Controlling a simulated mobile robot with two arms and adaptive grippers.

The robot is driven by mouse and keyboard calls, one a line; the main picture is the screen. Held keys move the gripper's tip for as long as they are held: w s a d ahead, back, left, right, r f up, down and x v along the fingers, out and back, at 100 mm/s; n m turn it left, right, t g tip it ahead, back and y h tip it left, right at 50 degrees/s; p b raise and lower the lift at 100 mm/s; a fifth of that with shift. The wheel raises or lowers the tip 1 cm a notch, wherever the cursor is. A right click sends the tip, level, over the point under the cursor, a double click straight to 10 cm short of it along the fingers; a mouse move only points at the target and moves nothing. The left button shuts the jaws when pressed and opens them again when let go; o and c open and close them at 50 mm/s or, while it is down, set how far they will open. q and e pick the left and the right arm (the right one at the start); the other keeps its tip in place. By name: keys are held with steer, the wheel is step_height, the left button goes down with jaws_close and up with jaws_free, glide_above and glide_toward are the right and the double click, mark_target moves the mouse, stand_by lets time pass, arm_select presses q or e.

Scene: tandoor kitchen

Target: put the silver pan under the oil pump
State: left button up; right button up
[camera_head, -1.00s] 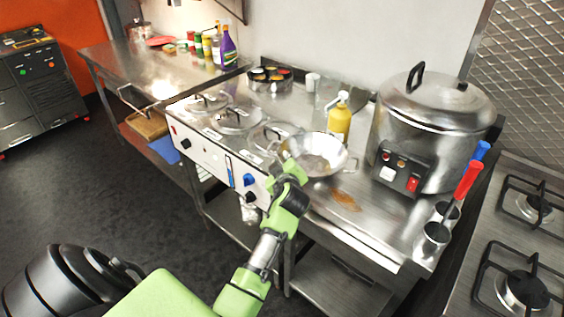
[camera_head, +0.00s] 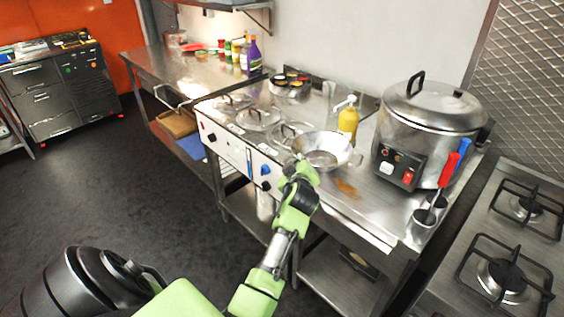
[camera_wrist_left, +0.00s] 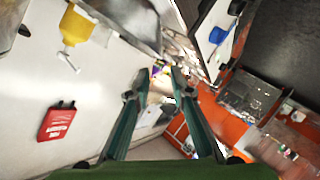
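The silver pan (camera_head: 322,148), a shallow round two-handled pan, sits on the steel counter, right of the row of lids. The oil pump (camera_head: 348,122), a yellow bottle with a white pump head, stands just behind and right of it. I cannot tell whether the spout is over the pan. My left gripper (camera_head: 299,170) is by the pan's near-left edge. In the left wrist view, my gripper's fingers (camera_wrist_left: 155,88) are apart with nothing between them. The pan (camera_wrist_left: 128,18) and the yellow pump (camera_wrist_left: 76,27) appear beyond them to the upper left. My right gripper is out of view.
A large steel cooker (camera_head: 435,115) stands right of the pump. Red- and blue-handled tools stand in metal cups (camera_head: 424,218) at the counter's right end. A brown spill (camera_head: 347,188) lies in front of the pan. A gas stove (camera_head: 505,250) is at right.

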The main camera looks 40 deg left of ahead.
arm_select(q)
steer(key=s+d+f+m+t+h, duration=0.1)
steer(key=d+f+m+t+h, duration=0.15)
steer(key=d+m, duration=0.45)
steer(key=s+d+f+m+t+h, duration=0.15)
steer(key=d+f+m+h, duration=0.25)
steer(key=d, duration=0.6)
steer(key=s+d+f+m+g+h, duration=0.1)
steer(key=s+d+f+m+g, duration=0.3)
steer(key=f, duration=0.8)
steer(key=s+f+n+g+h, duration=0.1)
steer(key=s+f, duration=0.6)
steer(key=f, duration=0.5)
steer(key=s+d+f+m+g, duration=0.2)
steer(key=s+f+g, duration=0.2)
steer(key=s+f, duration=1.4)
steer(key=s+f+m+g, duration=0.1)
steer(key=s+f+g, duration=0.1)
steer(key=s, duration=1)
steer(key=s+a+f+m+g, duration=0.1)
steer(key=s+f, duration=0.4)
steer(key=s, duration=0.8)
steer(key=shift+a+g, duration=0.3)
steer(key=shift+g, duration=0.6)
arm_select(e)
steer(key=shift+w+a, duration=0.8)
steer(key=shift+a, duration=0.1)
